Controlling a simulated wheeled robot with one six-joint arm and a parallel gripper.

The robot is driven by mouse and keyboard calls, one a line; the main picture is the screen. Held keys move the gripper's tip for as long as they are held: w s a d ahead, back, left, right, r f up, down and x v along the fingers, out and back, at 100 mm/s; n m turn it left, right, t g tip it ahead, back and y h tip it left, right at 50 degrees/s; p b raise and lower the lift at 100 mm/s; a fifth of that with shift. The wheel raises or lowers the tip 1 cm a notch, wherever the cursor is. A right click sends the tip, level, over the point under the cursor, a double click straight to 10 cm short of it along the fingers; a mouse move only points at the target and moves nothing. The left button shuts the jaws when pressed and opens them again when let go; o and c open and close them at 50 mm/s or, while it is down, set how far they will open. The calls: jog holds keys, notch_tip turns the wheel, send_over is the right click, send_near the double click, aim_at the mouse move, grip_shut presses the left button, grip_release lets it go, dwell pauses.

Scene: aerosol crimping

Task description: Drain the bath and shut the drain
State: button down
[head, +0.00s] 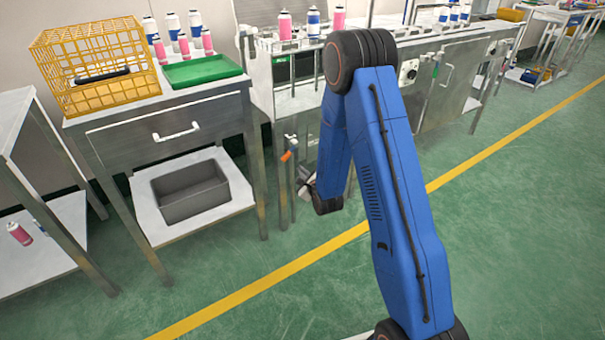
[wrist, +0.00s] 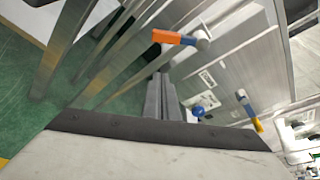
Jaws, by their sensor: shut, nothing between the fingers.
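The bath is part of the long steel bench (head: 440,85) behind my blue arm. An orange-handled lever (head: 287,156) shows low at the bench's left end. It also shows in the wrist view (wrist: 175,37), its orange grip pointing left from a grey pivot. In the head view my arm largely hides the gripper. The bath's water is not visible.
A steel table with a drawer (head: 170,130) stands left of the bench, holding a yellow wire basket (head: 95,65), a green tray (head: 202,70) and cans. A grey bin (head: 190,192) is on its lower shelf. Steel legs stand near my gripper. The green floor in front is clear.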

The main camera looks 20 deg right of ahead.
aim_at(287, 158)
jog(key=w+a+r, duration=0.1)
jog(key=w+a, duration=0.2)
jog(key=w, duration=0.2)
jog(key=shift+r, duration=0.25)
jog(key=shift+a+r, duration=0.4)
dwell(0.9)
jog(key=shift+s+a+r, duration=0.15)
jog(key=shift+a+r, duration=0.1)
jog(key=shift+r, duration=0.05)
jog(key=shift+s+a+r, duration=0.1)
jog(key=shift+a+r, duration=0.15)
jog(key=shift+r, duration=0.35)
jog(key=shift+s+a+r, duration=0.1)
jog(key=shift+a+r, duration=0.15)
jog(key=shift+r, duration=0.45)
jog(key=shift+w+a+r, duration=0.1)
jog(key=shift+w+r, duration=0.05)
